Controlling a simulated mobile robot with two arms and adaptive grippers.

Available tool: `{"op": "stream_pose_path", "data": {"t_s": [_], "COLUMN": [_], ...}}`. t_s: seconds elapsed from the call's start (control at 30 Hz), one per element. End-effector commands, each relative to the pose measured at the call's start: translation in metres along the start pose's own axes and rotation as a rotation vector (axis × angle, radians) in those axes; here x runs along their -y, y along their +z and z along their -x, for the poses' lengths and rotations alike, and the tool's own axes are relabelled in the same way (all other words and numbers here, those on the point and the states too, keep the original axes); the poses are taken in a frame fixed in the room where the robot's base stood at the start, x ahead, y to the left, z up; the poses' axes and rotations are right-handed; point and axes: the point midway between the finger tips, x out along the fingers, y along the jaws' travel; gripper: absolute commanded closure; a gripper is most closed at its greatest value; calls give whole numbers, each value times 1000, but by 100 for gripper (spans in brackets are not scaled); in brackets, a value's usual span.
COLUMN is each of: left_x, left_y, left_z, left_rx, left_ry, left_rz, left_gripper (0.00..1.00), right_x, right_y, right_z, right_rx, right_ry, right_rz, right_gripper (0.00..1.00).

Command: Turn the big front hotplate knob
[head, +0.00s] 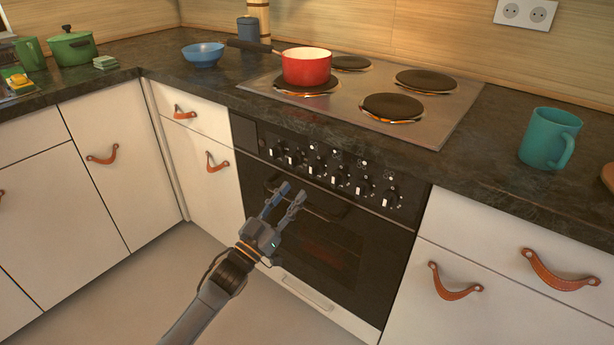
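A row of several black knobs with white marks runs along the black control panel (262,135) on the oven front. They include a left knob (277,149), a middle knob (316,167) and a right-end knob (390,198). The small symbols above them are too small to tell which knob serves the big front hotplate. A dark front-right hotplate (392,107) is bare; the front-left hotplate (290,86) lies under a red pot (306,68). My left gripper (294,190) is in front of the oven door, below the knobs, its two fingers apart and empty. My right gripper is not in view.
The oven handle (335,209) crosses the door beside my fingers. A teal mug (550,138) and a blue bowl (203,54) stand on the dark worktop (480,165). White drawers with leather pulls (456,282) flank the oven. The floor at left is clear.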

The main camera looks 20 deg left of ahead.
Motion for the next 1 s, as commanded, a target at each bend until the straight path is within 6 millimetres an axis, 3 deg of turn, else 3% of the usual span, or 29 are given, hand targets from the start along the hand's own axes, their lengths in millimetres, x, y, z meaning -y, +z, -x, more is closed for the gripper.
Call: {"op": "stream_pose_path", "data": {"t_s": [0.1,0.3,0.5,0.77,0.8,0.97,1.0], "left_x": [0,0,0,0,0,0,0], "left_y": [0,1,2,1,1,1,1], "left_z": [-27,-59,-73,-74,-74,-74,-74], "left_rx": [-2,0,3,3,3,3,3], "left_ry": [0,-1,-1,-1,-1,-1,-1], "left_rz": [-2,0,-1,-1,-1,-1,-1], "left_gripper": [65,65,65,65,67,100,100], "right_x": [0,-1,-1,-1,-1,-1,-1], "right_y": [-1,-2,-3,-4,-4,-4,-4], "right_z": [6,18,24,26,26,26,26], "right_rx": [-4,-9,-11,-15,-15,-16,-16], "right_ry": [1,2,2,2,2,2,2], "right_rz": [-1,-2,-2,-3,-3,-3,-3], "right_gripper": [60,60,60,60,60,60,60]}}
